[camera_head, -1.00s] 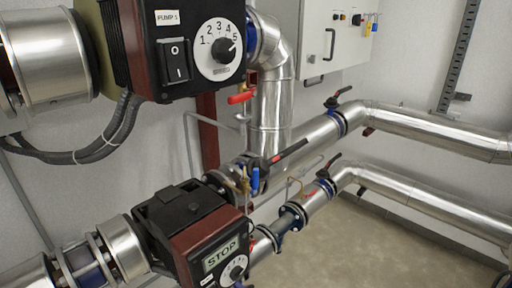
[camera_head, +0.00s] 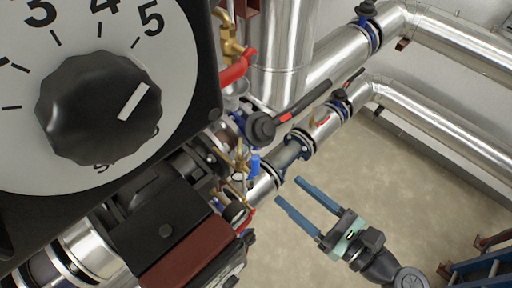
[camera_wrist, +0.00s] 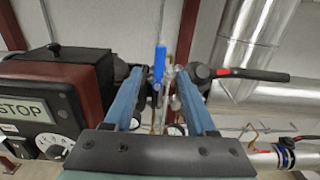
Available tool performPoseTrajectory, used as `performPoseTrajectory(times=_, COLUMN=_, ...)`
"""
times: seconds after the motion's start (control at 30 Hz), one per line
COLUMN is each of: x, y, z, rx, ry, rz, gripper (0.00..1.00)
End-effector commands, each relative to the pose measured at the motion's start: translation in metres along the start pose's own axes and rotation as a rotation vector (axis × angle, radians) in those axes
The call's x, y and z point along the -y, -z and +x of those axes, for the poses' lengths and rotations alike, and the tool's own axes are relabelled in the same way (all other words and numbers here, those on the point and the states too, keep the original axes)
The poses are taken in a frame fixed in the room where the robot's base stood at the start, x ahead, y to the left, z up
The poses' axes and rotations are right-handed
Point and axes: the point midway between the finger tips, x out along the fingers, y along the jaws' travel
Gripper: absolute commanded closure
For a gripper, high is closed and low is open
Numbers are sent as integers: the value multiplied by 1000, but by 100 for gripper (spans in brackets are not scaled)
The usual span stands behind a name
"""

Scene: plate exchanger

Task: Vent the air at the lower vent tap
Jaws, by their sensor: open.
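A small tap with a blue handle (camera_head: 253,165) and brass parts (camera_head: 238,158) sits on the lower pipework. No label tells whether it is the lower vent tap. In the wrist view the blue handle (camera_wrist: 159,62) stands upright, seen between my fingers and beyond them. My gripper (camera_head: 289,190) is open and empty, to the lower right of the tap in the head view. Its two blue fingers also frame the wrist view (camera_wrist: 160,80). A higher brass tap (camera_head: 229,35) has a red lever (camera_head: 236,70). Another red lever (camera_head: 245,221) is partly hidden lower down.
A large black pump knob (camera_head: 98,108) fills the upper left of the head view. A black valve lever with a red band (camera_head: 298,110) juts out above the tap. The lower pump's STOP display (camera_wrist: 22,111) is at left in the wrist view.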

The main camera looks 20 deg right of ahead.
Motion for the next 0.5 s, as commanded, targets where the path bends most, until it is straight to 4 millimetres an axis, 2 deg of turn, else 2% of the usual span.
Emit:
performPoseTrajectory(times=0.3, x=0, y=-3, z=67, rx=0, ry=-4, rz=0, gripper=44)
performPoseTrajectory(times=0.5, x=0, y=-2, z=98, rx=1, ry=-2, rz=-1, gripper=44)
